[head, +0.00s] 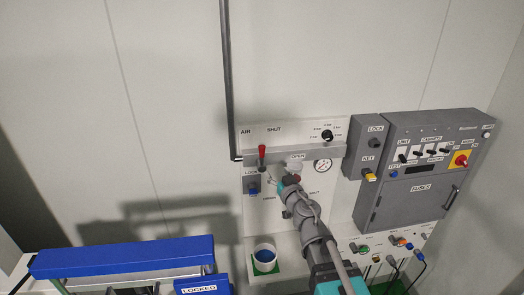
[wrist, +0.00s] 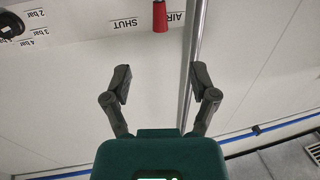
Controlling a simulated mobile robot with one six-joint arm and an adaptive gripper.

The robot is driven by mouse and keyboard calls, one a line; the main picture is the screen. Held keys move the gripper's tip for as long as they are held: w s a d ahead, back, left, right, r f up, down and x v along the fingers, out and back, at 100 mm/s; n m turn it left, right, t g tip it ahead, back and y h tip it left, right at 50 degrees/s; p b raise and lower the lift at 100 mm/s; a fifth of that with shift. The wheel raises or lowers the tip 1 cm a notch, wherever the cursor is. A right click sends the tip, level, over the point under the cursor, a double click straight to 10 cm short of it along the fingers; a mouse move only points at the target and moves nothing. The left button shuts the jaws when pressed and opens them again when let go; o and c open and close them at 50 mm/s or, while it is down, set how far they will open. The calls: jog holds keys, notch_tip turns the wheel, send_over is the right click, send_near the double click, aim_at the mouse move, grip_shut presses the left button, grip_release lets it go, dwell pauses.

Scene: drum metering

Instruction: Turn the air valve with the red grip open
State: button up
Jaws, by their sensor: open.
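The air valve's red grip (head: 262,151) stands upright on the grey pipe, just below the AIR and SHUT labels on the white panel. An OPEN label (head: 297,156) is to its right. In the wrist view, the red grip (wrist: 160,16) is at the top edge, partly cut off, beside the SHUT label (wrist: 125,23). My gripper (wrist: 164,84) is open with nothing between its fingers, and the grip is beyond the fingertips, apart from them. In the head view my arm's end is below and right of the grip, and its fingers are hard to make out.
A vertical pipe (head: 228,80) rises left of the valve. A gauge (head: 323,165) and a LOCK/KEY box (head: 368,145) are to the right, then a grey fuse cabinet (head: 425,165). A white cup (head: 264,255) stands on the shelf below. A blue-topped rack (head: 120,255) is at lower left.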

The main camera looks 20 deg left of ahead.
aim_at(263, 153)
jog(key=x, duration=1.4)
jog(key=shift+s, duration=0.1)
grip_shut()
dwell(0.4)
